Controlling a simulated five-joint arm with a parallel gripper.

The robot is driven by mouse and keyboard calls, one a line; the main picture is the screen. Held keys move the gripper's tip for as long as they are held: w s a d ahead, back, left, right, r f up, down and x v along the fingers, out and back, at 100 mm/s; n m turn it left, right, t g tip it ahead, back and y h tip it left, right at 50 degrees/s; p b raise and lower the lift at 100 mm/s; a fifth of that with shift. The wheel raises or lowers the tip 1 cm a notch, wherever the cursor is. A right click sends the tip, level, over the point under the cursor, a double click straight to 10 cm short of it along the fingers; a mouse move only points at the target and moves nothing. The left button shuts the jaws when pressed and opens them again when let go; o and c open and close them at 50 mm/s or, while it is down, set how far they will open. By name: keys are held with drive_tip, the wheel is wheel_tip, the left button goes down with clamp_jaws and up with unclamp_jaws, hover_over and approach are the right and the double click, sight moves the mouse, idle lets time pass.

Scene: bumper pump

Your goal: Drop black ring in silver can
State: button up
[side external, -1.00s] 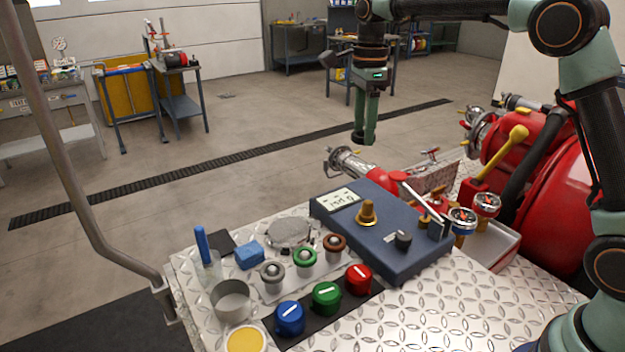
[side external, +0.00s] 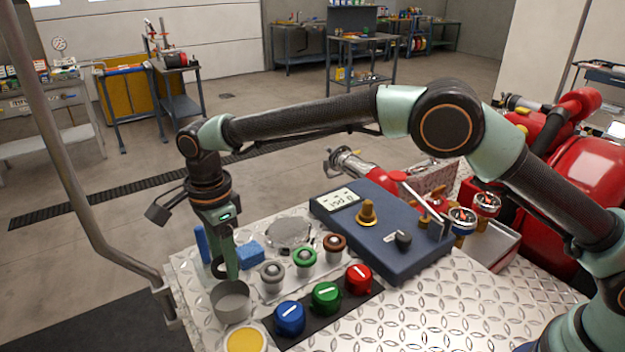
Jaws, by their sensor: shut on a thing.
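The silver can (side external: 232,306) stands open-topped at the left edge of the diamond-plate bumper. My gripper (side external: 230,274) points down just above the can's far rim. It is shut on the black ring (side external: 215,268), which shows as a dark curve on the left side of the fingers. The ring is above the can's opening or its far rim; I cannot tell which exactly. The fingers hide part of the ring.
A blue marker (side external: 202,243) and a blue block (side external: 250,252) are close to the gripper. Capped fittings (side external: 271,274) and blue, green and red knobs (side external: 326,297) lie to the right. A yellow-filled round container (side external: 245,341) is in front of the can.

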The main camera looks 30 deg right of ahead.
sight(226, 278)
drive_tip(key=shift+s+a+f, duration=0.15)
drive_tip(key=shift+a+f, duration=0.1)
drive_tip(key=shift+f, duration=2.3)
drive_tip(key=shift+f, duration=0.15)
drive_tip(key=o, duration=1.2)
wheel_tip(226, 278, up, 7)
